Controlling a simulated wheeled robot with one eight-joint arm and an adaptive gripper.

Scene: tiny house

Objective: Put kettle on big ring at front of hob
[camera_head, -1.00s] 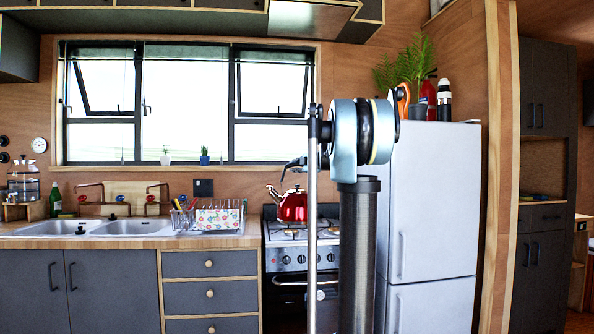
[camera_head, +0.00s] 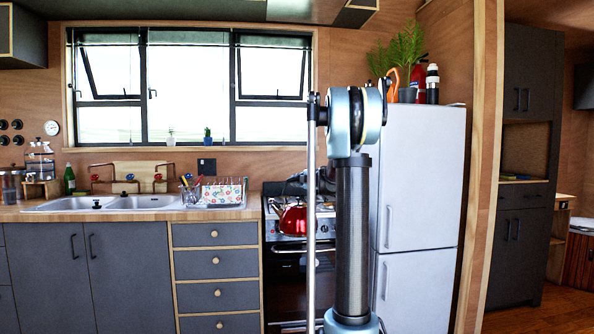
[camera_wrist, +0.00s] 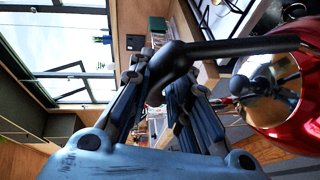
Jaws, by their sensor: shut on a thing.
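The red kettle (camera_head: 291,219) is in front of the cooker's left side in the head view and overlaps the knob panel. In the wrist view the shiny red kettle (camera_wrist: 302,98) fills the right edge, tilted in the picture, with its black handle (camera_wrist: 235,48) reaching to the fingers. My gripper (camera_wrist: 168,75) is shut on that handle. The hob (camera_head: 326,208) shows partly behind my arm in the head view. In the wrist view the pale hob top (camera_wrist: 222,18) with black grates is beyond the kettle. The big front ring cannot be made out.
A worktop with a double sink (camera_head: 125,202) and a dish rack (camera_head: 220,192) lies left of the cooker. The white fridge (camera_head: 420,180) stands close on the right. My arm column hides part of the cooker. The floor shows at the lower right.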

